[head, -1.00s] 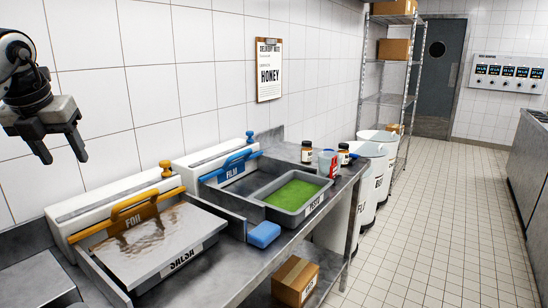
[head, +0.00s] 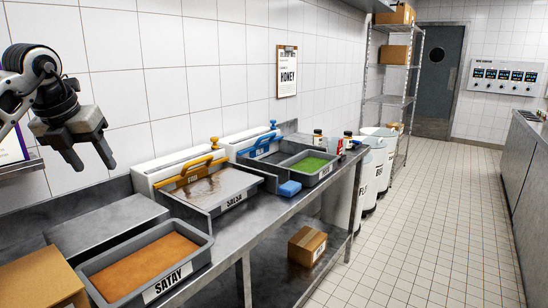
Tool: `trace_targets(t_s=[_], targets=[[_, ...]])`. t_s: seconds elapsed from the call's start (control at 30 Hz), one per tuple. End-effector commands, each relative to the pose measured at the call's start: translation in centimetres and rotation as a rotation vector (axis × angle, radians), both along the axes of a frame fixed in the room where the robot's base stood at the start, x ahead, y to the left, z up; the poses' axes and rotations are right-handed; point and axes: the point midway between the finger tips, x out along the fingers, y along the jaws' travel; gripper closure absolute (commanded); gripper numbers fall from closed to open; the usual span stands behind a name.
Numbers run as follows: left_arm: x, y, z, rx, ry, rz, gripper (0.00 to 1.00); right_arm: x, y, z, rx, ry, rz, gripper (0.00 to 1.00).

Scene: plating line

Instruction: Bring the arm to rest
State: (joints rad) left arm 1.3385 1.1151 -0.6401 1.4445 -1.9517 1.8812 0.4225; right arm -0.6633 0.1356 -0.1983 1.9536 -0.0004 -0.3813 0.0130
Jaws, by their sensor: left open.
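My left gripper (head: 88,150) is in the head view at the upper left. Its arm comes in from the left edge. Its two dark fingers point down and are apart, with nothing between them. It hangs in the air in front of the white tiled wall, above the steel counter (head: 225,238) and clear of everything on it. My right gripper is not in view.
A cardboard box (head: 42,282) is front left. White bins (head: 375,165) stand beyond. The tiled floor (head: 430,220) is clear.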

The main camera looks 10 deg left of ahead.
Motion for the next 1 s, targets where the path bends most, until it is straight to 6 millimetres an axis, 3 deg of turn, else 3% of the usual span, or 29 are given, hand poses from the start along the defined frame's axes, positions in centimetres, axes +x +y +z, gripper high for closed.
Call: trace_targets(t_s=[0.17, 0.37, 0.47, 0.67, 0.7, 0.8, 0.9, 1.0], targets=[[2.0, -4.1, -2.9, -0.076, -0.014, -0.127, 0.47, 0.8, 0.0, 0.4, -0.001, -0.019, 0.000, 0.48], [3.9, -10.4, -6.8, -0.226, -0.042, -0.292, 0.47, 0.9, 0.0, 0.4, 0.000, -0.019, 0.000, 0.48], [4.4, -15.1, -9.5, -0.357, -0.061, -0.390, 0.47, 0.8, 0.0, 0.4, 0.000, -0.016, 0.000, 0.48], [2.6, -29.0, -15.1, -0.896, -0.131, -0.528, 0.47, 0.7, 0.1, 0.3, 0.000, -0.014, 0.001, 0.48], [1.9, -31.4, -15.7, -1.041, -0.150, -0.508, 0.47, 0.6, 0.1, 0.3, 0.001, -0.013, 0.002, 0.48], [0.4, -35.5, -16.6, -1.379, -0.198, -0.376, 0.47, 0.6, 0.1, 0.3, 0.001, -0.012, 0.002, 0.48], [-0.5, -36.9, -18.0, -1.685, -0.236, -0.109, 0.47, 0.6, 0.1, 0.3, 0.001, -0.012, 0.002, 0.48], [-1.2, -36.1, -21.1, -1.913, -0.252, 0.278, 0.47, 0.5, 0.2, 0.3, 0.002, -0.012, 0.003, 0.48]])
